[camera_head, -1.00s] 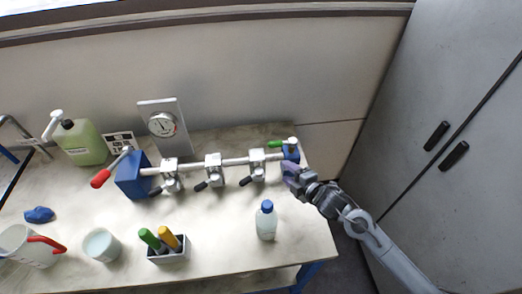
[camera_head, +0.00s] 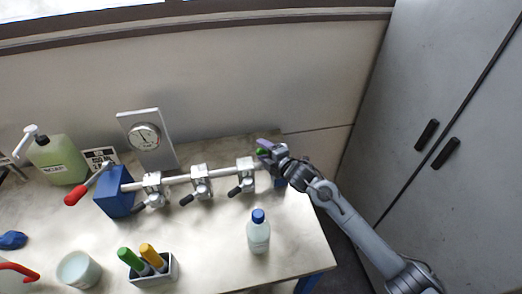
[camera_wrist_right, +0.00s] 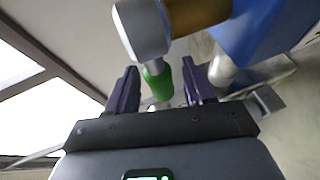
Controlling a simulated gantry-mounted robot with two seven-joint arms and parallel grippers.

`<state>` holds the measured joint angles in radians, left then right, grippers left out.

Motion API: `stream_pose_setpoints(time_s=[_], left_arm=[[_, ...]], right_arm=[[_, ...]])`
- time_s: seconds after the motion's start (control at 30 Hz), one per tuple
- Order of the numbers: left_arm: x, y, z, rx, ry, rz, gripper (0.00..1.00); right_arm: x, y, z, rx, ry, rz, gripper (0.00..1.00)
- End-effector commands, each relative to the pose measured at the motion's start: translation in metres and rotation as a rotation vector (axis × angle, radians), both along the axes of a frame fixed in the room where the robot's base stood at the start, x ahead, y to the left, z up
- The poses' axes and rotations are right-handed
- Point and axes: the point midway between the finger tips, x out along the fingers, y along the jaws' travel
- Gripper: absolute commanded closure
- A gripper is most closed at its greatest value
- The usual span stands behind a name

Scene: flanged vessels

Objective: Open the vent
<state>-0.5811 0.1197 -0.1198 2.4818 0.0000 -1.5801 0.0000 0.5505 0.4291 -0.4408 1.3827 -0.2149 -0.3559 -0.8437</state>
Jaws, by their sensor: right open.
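The vent's green lever (camera_head: 261,152) is at the right end of the pipe assembly, by a blue end block (camera_head: 279,180), and is partly hidden by my right gripper (camera_head: 266,147). In the right wrist view the green lever (camera_wrist_right: 157,84) hangs from a round metal fitting (camera_wrist_right: 141,28) and lies between the two open purple fingers of my right gripper (camera_wrist_right: 162,88). Clear space shows on both sides of it. I cannot tell how deep it sits between the fingers. My left gripper is not in view.
The pipe (camera_head: 176,180) carries several dark-handled clamps and a blue box (camera_head: 115,203) with a red lever (camera_head: 78,196). A gauge plate (camera_head: 149,140) stands behind. A blue-capped bottle (camera_head: 258,236) and a box of green and yellow tools (camera_head: 152,274) stand in front. A grey cabinet (camera_head: 440,90) is right.

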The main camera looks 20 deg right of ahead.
Motion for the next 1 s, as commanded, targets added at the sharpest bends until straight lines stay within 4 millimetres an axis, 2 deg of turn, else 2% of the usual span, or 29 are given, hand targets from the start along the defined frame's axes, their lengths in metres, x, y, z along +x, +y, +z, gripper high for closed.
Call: stream_pose_setpoints(time_s=[0.2,0.57,0.9,1.0], left_arm=[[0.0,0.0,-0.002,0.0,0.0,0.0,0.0],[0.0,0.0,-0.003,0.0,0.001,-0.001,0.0],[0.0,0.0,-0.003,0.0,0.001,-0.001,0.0],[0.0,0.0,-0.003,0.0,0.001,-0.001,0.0]], right_arm=[[0.014,0.005,-0.004,0.0,0.0,0.001,0.48],[0.017,0.006,-0.005,-0.001,0.001,0.001,0.48],[0.017,0.005,-0.005,-0.001,0.001,0.001,0.98],[0.017,0.005,-0.005,-0.001,0.001,0.0,1.0]])
